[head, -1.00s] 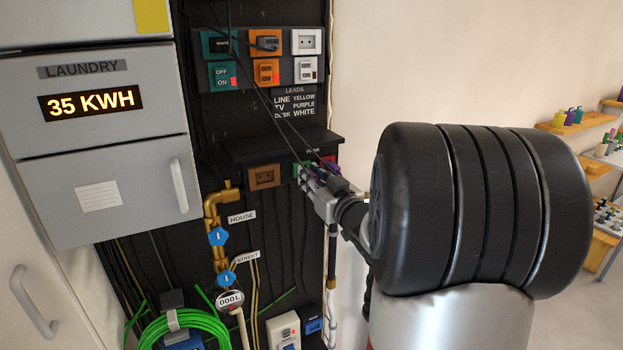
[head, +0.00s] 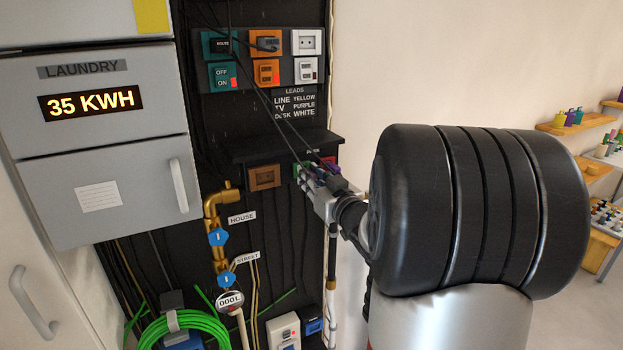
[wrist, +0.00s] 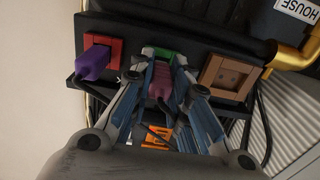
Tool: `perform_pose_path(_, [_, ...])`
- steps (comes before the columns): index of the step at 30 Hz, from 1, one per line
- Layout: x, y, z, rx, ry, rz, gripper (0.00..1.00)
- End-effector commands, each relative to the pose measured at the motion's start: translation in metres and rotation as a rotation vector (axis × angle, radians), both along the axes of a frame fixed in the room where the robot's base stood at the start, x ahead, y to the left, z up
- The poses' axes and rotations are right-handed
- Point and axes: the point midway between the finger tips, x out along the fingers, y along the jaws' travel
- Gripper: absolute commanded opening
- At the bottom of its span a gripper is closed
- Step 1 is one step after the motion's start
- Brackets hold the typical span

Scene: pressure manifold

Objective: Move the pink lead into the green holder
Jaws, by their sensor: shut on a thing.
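The pink lead's plug (wrist: 161,84) is held between the fingers of my gripper (wrist: 163,66) in the wrist view. The green holder (wrist: 163,51) is directly beyond the plug, partly covered by the fingertips. The plug is lined up with it and very close; I cannot tell whether it is in the holder. In the head view my gripper (head: 309,177) is at the green holder (head: 296,170), below the shelf, and it mostly hides the pink lead.
A purple lead (wrist: 95,64) sits in the red holder (wrist: 104,48) beside the green one. An empty brown holder (wrist: 228,77) is on the other side. A black shelf (head: 285,145) overhangs the holders. Dark cables (head: 268,100) hang down in front of the panel to the gripper.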

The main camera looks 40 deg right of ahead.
Motion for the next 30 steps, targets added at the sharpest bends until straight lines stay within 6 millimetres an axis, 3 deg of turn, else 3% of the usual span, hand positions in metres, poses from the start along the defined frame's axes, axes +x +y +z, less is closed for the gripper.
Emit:
perform_pose_path(26, [0.0083, -0.0023, 0.0, 0.0, 0.0, 0.0, 0.0])
perform_pose_path(27, [0.0083, -0.0023, 0.0001, 0.0, 0.0, 0.0, 0.18])
perform_pose_path(30, [0.0083, -0.0023, 0.0001, 0.0, 0.0, 0.0, 0.25])
